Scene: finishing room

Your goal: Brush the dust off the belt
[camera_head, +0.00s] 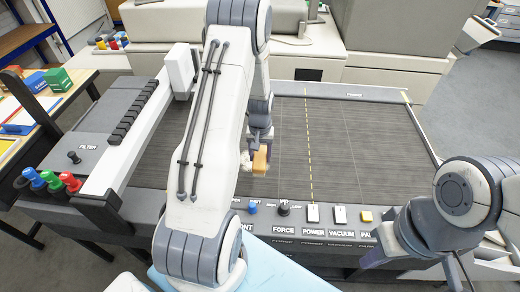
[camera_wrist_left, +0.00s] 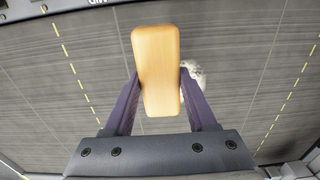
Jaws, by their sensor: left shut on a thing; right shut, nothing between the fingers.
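The belt (camera_head: 345,150) is a wide, dark grey, finely lined surface with a dashed yellow line along it. My left gripper (camera_head: 261,145) is low over the belt and shut on a wooden block-like brush (camera_head: 261,162). In the left wrist view the brush (camera_wrist_left: 157,70) shows its plain orange-brown back between the two purple fingers (camera_wrist_left: 157,90). A pale, speckled lump (camera_wrist_left: 194,74) shows beside the right finger; I cannot tell whether it is dust or bristles. Whether the brush touches the belt is hidden. My right gripper (camera_head: 415,245) is at the lower right, shut and empty.
A control panel (camera_head: 330,237) with buttons and a knob runs along the belt's front edge. A rail with dark blocks (camera_head: 137,110) and coloured knobs (camera_head: 45,181) stand at the left. A machine housing (camera_head: 392,70) stands behind. The belt's right half is clear.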

